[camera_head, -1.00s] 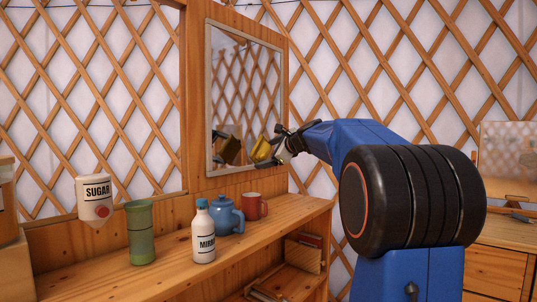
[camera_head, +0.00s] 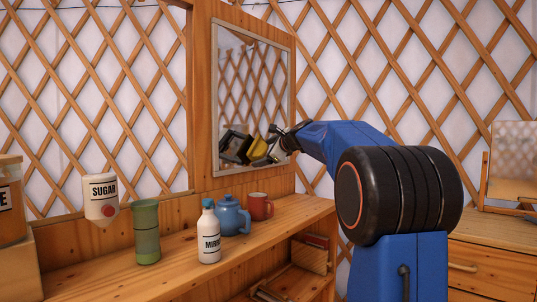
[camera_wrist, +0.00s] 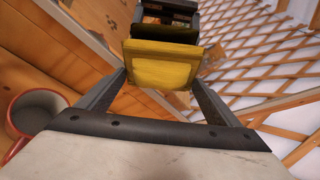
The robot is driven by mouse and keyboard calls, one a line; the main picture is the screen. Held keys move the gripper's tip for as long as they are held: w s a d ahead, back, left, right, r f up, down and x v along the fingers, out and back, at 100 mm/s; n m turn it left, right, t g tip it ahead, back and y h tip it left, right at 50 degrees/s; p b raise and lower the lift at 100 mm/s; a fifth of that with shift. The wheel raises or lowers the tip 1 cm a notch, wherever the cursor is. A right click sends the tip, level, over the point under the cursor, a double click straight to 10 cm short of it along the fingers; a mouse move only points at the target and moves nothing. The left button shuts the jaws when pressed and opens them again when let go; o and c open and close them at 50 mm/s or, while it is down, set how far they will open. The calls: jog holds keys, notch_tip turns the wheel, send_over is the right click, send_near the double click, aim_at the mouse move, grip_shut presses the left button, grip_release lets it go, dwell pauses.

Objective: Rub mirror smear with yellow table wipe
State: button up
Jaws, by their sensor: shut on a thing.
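My gripper (camera_head: 272,146) is at the lower right of the mirror (camera_head: 243,75), shut on a yellow wipe (camera_head: 259,149). In the wrist view the yellow wipe (camera_wrist: 160,72) is a flat pad between my two dark fingers, its face toward the mirror. A reflection of it and of my gripper shows just behind it. The wipe is very close to the glass; I cannot tell whether it touches. I cannot make out a smear on the glass. A white bottle (camera_head: 209,235) with a blue cap and a partly readable label stands on the shelf below.
The wooden shelf (camera_head: 180,262) holds a green tumbler (camera_head: 147,235), a blue teapot (camera_head: 231,218) and a red mug (camera_head: 260,206). A white sugar container (camera_head: 101,198) is at the left. A wooden drawer unit (camera_head: 490,275) stands at the right.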

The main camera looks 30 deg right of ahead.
jog(key=shift+w+a, duration=0.2)
jog(key=shift+w, duration=0.3)
jog(key=shift+w+a, duration=0.2)
jog(key=shift+w, duration=0.3)
dwell(0.9)
jog(key=w+d, duration=0.2)
jog(key=d, duration=0.5)
jog(key=shift+w+d, duration=0.3)
jog(key=shift+w, duration=0.05)
dwell(0.6)
jog(key=shift+s+a, duration=0.45)
jog(key=shift+a, duration=0.85)
jog(key=shift+s+a, duration=0.45)
jog(key=shift+a, duration=0.8)
jog(key=shift+s+a, duration=0.45)
jog(key=shift+a, duration=0.85)
jog(key=shift+d+r, duration=0.1)
jog(key=shift+r, duration=0.55)
jog(key=w+d, duration=0.3)
jog(key=d, duration=0.4)
jog(key=shift+d, duration=0.2)
jog(key=shift+s+a, duration=0.1)
